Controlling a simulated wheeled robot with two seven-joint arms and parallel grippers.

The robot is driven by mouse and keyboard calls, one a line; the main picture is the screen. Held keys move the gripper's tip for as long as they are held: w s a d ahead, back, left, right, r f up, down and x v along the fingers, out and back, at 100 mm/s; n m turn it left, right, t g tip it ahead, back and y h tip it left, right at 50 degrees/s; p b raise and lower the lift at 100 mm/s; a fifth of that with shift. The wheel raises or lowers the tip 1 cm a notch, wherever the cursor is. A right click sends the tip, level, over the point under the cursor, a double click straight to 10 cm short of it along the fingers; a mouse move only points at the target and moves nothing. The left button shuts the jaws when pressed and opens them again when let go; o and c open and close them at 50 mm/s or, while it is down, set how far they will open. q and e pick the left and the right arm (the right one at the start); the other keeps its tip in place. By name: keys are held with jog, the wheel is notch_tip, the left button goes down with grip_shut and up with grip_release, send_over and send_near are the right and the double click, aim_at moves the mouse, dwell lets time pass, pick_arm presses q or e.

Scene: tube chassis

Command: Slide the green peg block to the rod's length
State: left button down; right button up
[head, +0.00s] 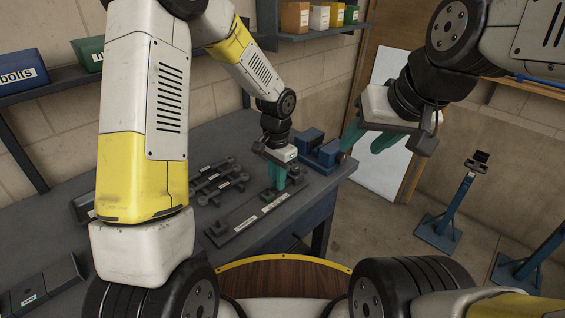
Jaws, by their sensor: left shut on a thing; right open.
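The green peg block (267,196) sits on a dark jig board (240,229) with pale labels, near the board's right end. My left gripper (279,182) points down over the board and its teal fingers are shut on the green peg block, hiding part of it. Several grey rods (216,181) with thicker ends lie on the bench behind and left of the board. Which rod gives the length cannot be told. My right gripper (372,140) is open and empty, held in the air right of the bench.
The dark bench (180,150) runs along the wall, with a blue vise (320,150) at its far right corner. A dark tray (40,290) lies at the lower left. Shelves with bins hang above. Blue stands (447,215) are on the floor at right.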

pick_arm(q)
jog(key=shift+w, duration=0.1)
jog(key=c, duration=1.4)
grip_release()
jog(key=shift+o, duration=0.2)
jog(key=shift+r, duration=3.95)
jog(key=s+a+r+n+t, duration=0.1)
jog(key=s+a+r+n, duration=0.1)
jog(key=s+a+r, duration=0.3)
jog(key=s+a+r+n+t, duration=0.1)
jog(key=s+a+r+n, duration=0.1)
jog(key=r, duration=0.4)
jog(key=s+a+r+n+t+h, duration=0.1)
jog(key=s+a+r+n+t, duration=0.1)
jog(key=s, duration=0.4)
jog(key=s+a+r+n+t+h, duration=0.1)
jog(key=s+a+r+n+t, duration=0.1)
jog(key=s, duration=0.4)
notch_tip(320, 180, up, 2)
jog(key=shift+a+r, duration=0.1)
jog(key=shift+a, duration=0.55)
